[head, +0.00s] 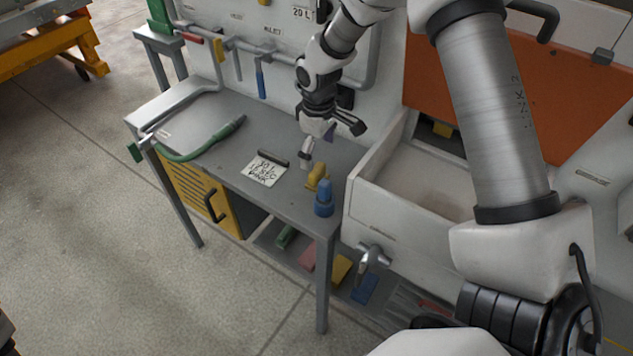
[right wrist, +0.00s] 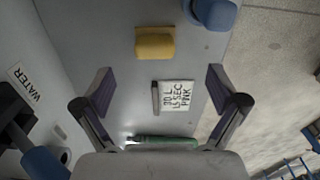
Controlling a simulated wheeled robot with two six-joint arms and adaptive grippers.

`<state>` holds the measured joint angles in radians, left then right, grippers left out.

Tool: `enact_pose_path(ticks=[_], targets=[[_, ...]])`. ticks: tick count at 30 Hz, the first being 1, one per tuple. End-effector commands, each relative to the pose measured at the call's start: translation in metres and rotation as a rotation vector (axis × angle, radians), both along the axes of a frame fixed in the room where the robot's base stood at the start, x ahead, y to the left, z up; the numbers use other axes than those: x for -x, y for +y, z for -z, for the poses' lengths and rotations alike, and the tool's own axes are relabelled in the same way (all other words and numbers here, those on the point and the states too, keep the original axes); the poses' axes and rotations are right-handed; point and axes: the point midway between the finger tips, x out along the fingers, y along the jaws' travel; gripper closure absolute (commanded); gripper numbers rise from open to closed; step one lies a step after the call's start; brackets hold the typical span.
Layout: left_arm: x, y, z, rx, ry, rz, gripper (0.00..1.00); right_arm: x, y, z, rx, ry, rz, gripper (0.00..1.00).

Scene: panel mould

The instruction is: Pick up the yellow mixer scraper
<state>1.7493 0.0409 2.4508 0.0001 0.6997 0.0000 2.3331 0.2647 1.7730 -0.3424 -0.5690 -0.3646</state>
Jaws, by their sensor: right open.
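A yellow block-like piece (head: 318,177) lies on the grey workbench, between the note card and a blue knobbed piece; it looks like the scraper, but its shape is not clear enough to be sure. It also shows in the right wrist view (right wrist: 155,43), beyond my fingertips and roughly centred between them. My right gripper (head: 330,136) is open and empty above the bench, behind the yellow piece and apart from it. In the right wrist view its two fingers (right wrist: 160,92) stand wide apart. My left gripper is not in view.
A handwritten card (head: 263,170) and a dark bar lie on the bench (head: 225,155). The blue piece (head: 324,198) stands near the front right corner. A green-handled tool (head: 205,145) lies at left. A white basin (head: 415,180) adjoins the bench. Coloured blocks sit on the shelf below.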

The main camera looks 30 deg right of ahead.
Motion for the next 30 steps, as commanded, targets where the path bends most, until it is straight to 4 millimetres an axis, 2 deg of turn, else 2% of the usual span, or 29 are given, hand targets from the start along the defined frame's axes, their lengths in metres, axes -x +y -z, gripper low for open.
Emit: enact_pose_path(ticks=[1, 3, 11, 18, 21, 26, 29, 30], targets=[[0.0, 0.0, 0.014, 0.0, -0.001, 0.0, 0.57, 0.0, 0.0, 0.014, 0.0, 0.0, 0.0, 0.04], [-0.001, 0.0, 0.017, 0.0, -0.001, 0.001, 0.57, 0.0, 0.0, 0.018, 0.0, 0.0, 0.0, 0.04], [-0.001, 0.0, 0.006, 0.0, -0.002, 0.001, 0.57, -0.001, 0.0, 0.044, 0.0, 0.003, 0.0, 0.04], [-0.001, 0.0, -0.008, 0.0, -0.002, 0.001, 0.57, -0.005, 0.0, 0.084, 0.0, 0.003, 0.0, 0.04], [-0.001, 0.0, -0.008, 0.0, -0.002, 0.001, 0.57, -0.005, 0.0, 0.092, 0.0, 0.001, 0.0, 0.04], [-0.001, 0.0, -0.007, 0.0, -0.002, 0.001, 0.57, -0.005, 0.0, 0.093, 0.0, 0.0, 0.0, 0.04], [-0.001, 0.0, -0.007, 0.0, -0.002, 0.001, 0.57, -0.005, 0.0, 0.093, 0.0, 0.0, 0.0, 0.36], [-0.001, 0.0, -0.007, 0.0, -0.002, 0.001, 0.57, -0.005, 0.0, 0.093, 0.0, 0.0, 0.0, 0.5]])
